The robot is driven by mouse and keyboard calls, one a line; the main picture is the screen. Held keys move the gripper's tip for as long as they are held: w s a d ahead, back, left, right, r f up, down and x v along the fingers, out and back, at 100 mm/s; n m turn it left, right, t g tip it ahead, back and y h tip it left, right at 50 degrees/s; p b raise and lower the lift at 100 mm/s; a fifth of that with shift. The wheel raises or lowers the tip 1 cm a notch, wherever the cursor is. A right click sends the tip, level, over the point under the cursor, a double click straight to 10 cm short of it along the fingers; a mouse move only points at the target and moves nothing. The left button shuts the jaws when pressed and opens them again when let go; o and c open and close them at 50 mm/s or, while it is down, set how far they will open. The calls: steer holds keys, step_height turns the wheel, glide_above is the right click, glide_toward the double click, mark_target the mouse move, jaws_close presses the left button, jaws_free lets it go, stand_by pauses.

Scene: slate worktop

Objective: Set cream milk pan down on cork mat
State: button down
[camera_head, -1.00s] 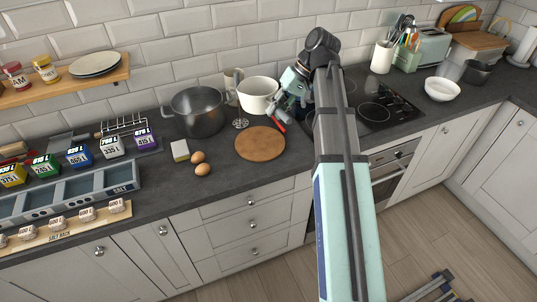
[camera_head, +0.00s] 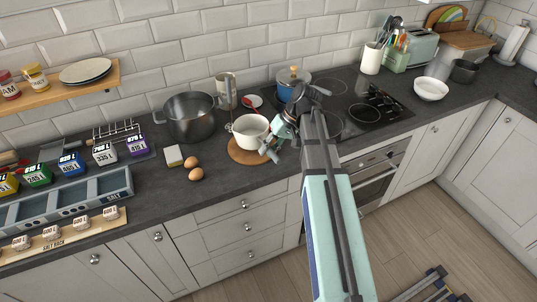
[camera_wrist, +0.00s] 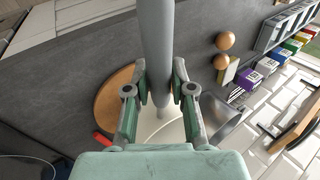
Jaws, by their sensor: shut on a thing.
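The cream milk pan (camera_head: 251,131) is upright over the round cork mat (camera_head: 246,157), toward its back part. Mat shows along the front and sides of the pan. I cannot tell whether the pan's base touches the mat. My gripper (camera_head: 274,142) is at the pan's right side. In the wrist view my gripper (camera_wrist: 158,98) is shut on the grey bar of the pan's handle (camera_wrist: 157,45). Part of the cork mat (camera_wrist: 115,100) and a little of the pan's pale body (camera_wrist: 165,132) show there; most of the pan is hidden.
A blue lidded pot (camera_head: 291,82) is on the hob (camera_head: 350,107) behind my arm. Bare worktop lies left of the mat.

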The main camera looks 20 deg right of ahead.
steer(key=shift+f+p, duration=0.3)
steer(key=shift+f, duration=1.15)
steer(key=c, duration=1)
jaws_free()
steer(key=shift+f, duration=0.1)
steer(key=b+v, duration=0.4)
steer(key=v, duration=0.8)
